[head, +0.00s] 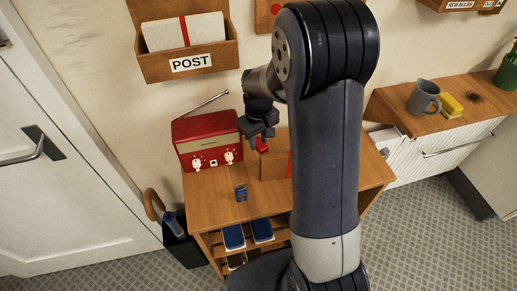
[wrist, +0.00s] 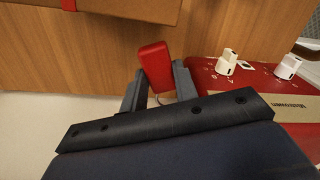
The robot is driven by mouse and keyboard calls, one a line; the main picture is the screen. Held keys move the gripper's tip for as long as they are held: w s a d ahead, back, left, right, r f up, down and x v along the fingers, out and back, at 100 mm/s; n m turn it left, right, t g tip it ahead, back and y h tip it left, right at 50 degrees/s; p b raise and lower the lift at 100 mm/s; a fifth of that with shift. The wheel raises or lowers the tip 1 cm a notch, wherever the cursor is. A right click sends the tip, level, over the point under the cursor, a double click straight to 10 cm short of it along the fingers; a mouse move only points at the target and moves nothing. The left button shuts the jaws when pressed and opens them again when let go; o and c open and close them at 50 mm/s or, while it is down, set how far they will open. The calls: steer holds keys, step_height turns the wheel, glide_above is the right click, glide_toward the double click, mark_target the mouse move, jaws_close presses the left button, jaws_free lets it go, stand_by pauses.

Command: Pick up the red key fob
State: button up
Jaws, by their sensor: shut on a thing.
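The red key fob (wrist: 155,66) is between the fingertips of my gripper (wrist: 158,90) in the wrist view. The fingers are shut on it, and a bit of metal ring shows below it. In the head view the fob (head: 262,145) is a small red patch just under my gripper (head: 260,136). The gripper is above the wooden cabinet, right of the red radio. My arm hides part of the cabinet top.
The red radio (head: 208,138) stands close left of the gripper. A brown box with a red stripe (head: 274,166) stands close below it in the head view. A small blue item (head: 241,192) is near the cabinet's front edge. The POST box (head: 187,62) hangs on the wall above.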

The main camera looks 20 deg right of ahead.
mark_target(258, 142)
step_height(258, 142, up, 4)
steer(key=shift+f, duration=0.1)
steer(key=s+b, duration=0.4)
steer(key=s, duration=1.4)
steer(key=shift+f, duration=0.1)
